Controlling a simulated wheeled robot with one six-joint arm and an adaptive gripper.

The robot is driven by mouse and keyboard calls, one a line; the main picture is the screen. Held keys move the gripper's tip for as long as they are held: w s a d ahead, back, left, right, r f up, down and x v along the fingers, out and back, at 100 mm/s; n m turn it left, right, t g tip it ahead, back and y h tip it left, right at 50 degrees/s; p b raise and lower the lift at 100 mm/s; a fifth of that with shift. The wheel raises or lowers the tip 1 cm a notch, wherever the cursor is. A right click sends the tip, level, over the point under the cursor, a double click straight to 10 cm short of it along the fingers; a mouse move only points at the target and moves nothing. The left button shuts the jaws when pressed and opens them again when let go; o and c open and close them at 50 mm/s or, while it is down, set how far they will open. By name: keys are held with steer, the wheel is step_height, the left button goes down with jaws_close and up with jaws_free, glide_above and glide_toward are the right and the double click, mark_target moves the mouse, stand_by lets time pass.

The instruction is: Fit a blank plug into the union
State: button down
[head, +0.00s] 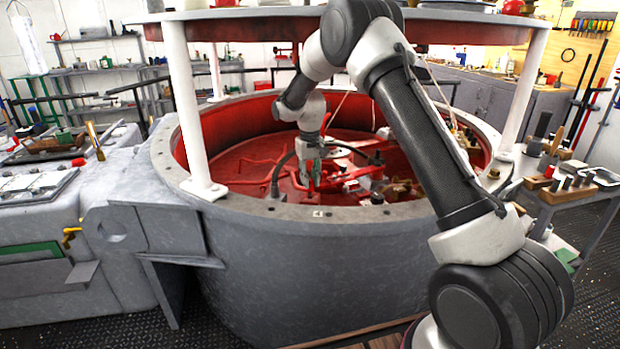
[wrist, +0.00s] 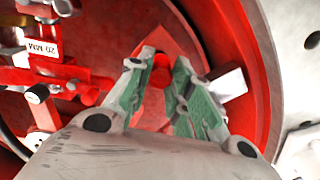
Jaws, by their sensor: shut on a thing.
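My gripper (head: 312,165) reaches down inside the large round grey tub with a red interior. In the wrist view its green-padded fingers (wrist: 160,85) are closed around a small red round-ended piece, the blank plug (wrist: 161,74), held between the tips. The plug and that end are apart.
The tub's grey rim (head: 300,212) and white posts (head: 190,110) surround my arm, with a round plate (head: 240,14) overhead. A white block (wrist: 228,84) lies right of the fingers.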

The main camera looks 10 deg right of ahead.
steer(key=shift+f, duration=1.3)
stand_by(0.6)
steer(key=c, duration=1.2)
jaws_free()
step_height(320, 180, up, 8)
steer(key=shift+f, duration=0.2)
